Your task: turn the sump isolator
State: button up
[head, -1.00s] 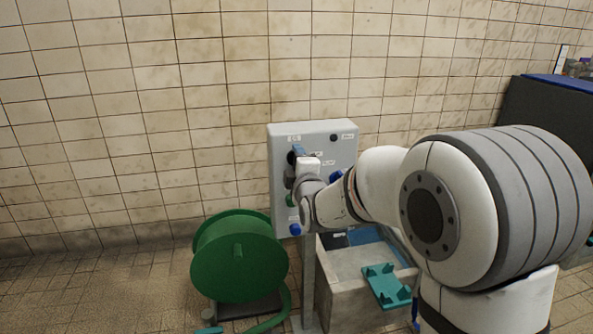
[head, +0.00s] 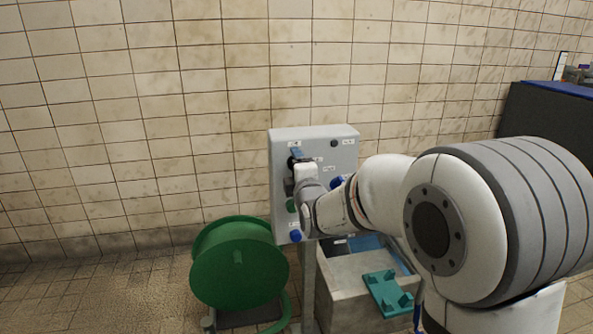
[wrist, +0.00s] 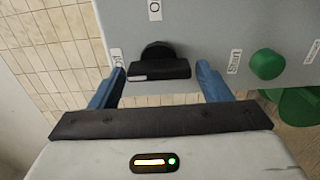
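The sump isolator appears to be the black rotary handle (wrist: 158,70) on the grey control panel (wrist: 200,25); the small labels are hard to read. Its grip bar lies nearly level in the wrist view, with a pale mark at its left end. My gripper (wrist: 161,76) is open, with one blue finger on each side of the bar and a small gap at both ends. In the head view my gripper (head: 297,160) is at the upper left of the panel (head: 318,142) and hides much of the handle.
A green button (wrist: 267,64) sits right of the handle in the wrist view. A blue knob (head: 295,236) is low on the panel. A green hose reel (head: 238,265) stands at lower left, and a grey basin (head: 345,290) with a teal bracket (head: 388,292) stands below.

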jog(key=shift+o, duration=0.8)
jog(key=p+v, duration=0.1)
jog(key=v, duration=0.6)
jog(key=shift+s, duration=0.4)
jog(key=shift+d+r, duration=0.1)
jog(key=shift+d, duration=0.05)
